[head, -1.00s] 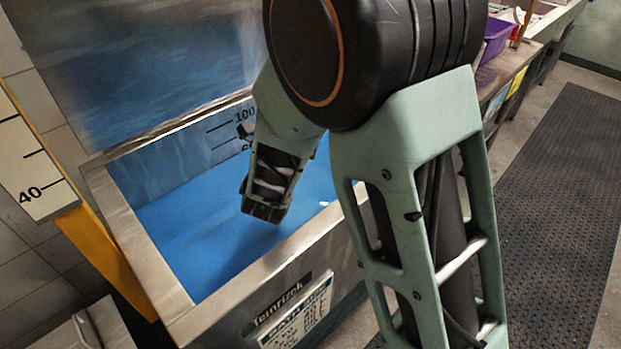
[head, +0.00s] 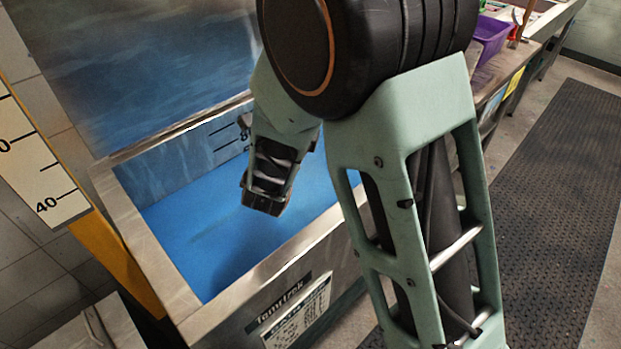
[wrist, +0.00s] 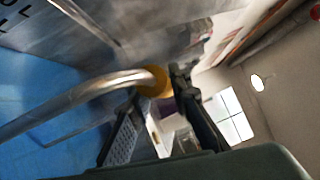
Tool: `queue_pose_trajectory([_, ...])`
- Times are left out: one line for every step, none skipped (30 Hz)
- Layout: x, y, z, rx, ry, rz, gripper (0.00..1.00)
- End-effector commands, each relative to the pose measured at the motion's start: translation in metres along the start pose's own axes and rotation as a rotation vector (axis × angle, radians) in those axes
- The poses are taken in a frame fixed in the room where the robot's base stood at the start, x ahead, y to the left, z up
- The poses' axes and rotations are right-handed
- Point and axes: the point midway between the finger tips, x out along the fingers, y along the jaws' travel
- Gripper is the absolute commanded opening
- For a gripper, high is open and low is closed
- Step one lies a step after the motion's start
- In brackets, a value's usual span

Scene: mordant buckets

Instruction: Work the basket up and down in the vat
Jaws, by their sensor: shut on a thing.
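The vat (head: 180,287) is an open steel tank of blue liquid in the head view, with level marks on its inner back wall. My arm reaches over it, its lower end above the blue. In the wrist view my gripper (wrist: 160,95) has dark fingers at a bent metal bar (wrist: 85,100) with an orange-yellow collar (wrist: 158,82). It is shut on this bar, which looks like the basket's handle. The bar runs left over the blue liquid (wrist: 35,100). The basket's body cannot be made out in either view.
A tall white measuring board (head: 38,165) with a yellow edge stands left of the vat. A bench with a purple bin (head: 490,38) is at the back right. A dark ridged mat (head: 560,190) covers the floor on the right. A raised steel panel (head: 150,70) backs the vat.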

Motion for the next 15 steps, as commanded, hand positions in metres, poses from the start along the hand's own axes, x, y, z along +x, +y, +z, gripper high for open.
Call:
queue_pose_trajectory([0.0, 0.006, -0.001, 0.001, -0.001, -0.005, 0.0])
queue_pose_trajectory([-0.001, 0.009, -0.001, 0.001, -0.001, -0.005, 0.0])
queue_pose_trajectory([-0.001, 0.012, -0.002, 0.001, -0.001, -0.006, 0.0])
queue_pose_trajectory([-0.001, 0.015, -0.002, 0.001, -0.001, -0.006, 0.0])
queue_pose_trajectory([-0.002, 0.017, -0.003, 0.002, -0.001, -0.006, 0.0])
queue_pose_trajectory([-0.002, 0.02, -0.003, 0.002, -0.001, -0.007, 0.0])
queue_pose_trajectory([-0.002, 0.023, -0.004, 0.002, -0.001, -0.007, 0.0])
queue_pose_trajectory([-0.002, 0.025, -0.004, 0.002, -0.001, -0.007, 0.0])
queue_pose_trajectory([-0.003, 0.028, -0.004, 0.002, -0.001, -0.007, 0.0])
queue_pose_trajectory([-0.003, 0.029, -0.005, 0.002, -0.001, -0.007, 0.0])
queue_pose_trajectory([-0.003, 0.03, -0.005, 0.002, -0.001, -0.007, 0.0])
queue_pose_trajectory([-0.003, 0.03, -0.005, 0.002, -0.001, -0.007, 0.0])
queue_pose_trajectory([-0.003, 0.029, -0.005, 0.002, -0.001, -0.007, 0.0])
queue_pose_trajectory([-0.003, 0.028, -0.005, 0.003, -0.001, -0.007, 0.0])
queue_pose_trajectory([-0.003, 0.026, -0.004, 0.003, -0.001, -0.007, 0.0])
